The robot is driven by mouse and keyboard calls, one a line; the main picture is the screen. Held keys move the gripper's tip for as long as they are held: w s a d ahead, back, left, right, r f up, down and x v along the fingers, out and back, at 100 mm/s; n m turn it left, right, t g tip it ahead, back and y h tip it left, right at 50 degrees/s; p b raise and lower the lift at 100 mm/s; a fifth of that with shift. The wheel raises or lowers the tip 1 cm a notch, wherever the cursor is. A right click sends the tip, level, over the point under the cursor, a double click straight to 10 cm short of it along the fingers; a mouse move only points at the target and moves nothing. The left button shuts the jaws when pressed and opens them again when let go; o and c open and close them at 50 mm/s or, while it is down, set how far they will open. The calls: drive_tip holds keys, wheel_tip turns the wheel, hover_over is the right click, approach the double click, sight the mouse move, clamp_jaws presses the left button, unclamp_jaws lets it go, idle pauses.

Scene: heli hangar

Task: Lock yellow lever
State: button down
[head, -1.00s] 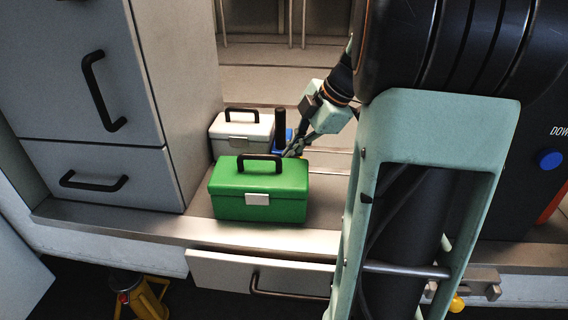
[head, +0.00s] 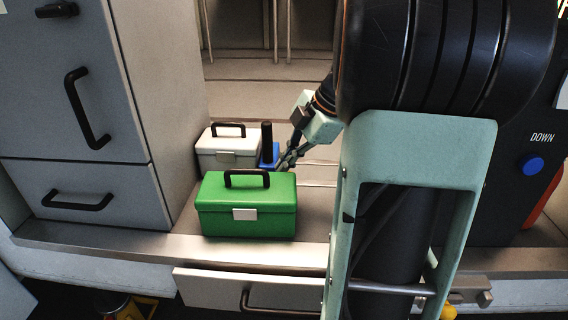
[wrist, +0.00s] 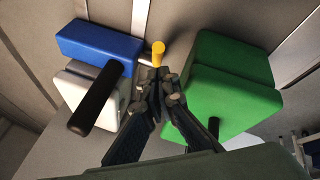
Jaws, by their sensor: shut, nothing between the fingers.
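A short yellow peg, likely the yellow lever (wrist: 158,52), stands just beyond my fingertips in the wrist view. It is hidden in the head view. My gripper (wrist: 160,84) is shut and empty, its tips close to the peg; I cannot tell whether they touch it. In the head view my gripper (head: 284,160) reaches down behind the green box, beside a blue block (head: 269,156) with an upright black handle (head: 267,138). The blue block (wrist: 98,45) is left of the peg in the wrist view.
The green box (head: 247,212) stands close on the right of my gripper in the wrist view (wrist: 232,85). A white box (head: 222,152) stands behind it. Grey drawers (head: 80,185) rise at left. A yellow knob (head: 448,311) shows low at right.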

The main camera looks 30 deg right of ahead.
drive_tip(key=v, duration=1.2)
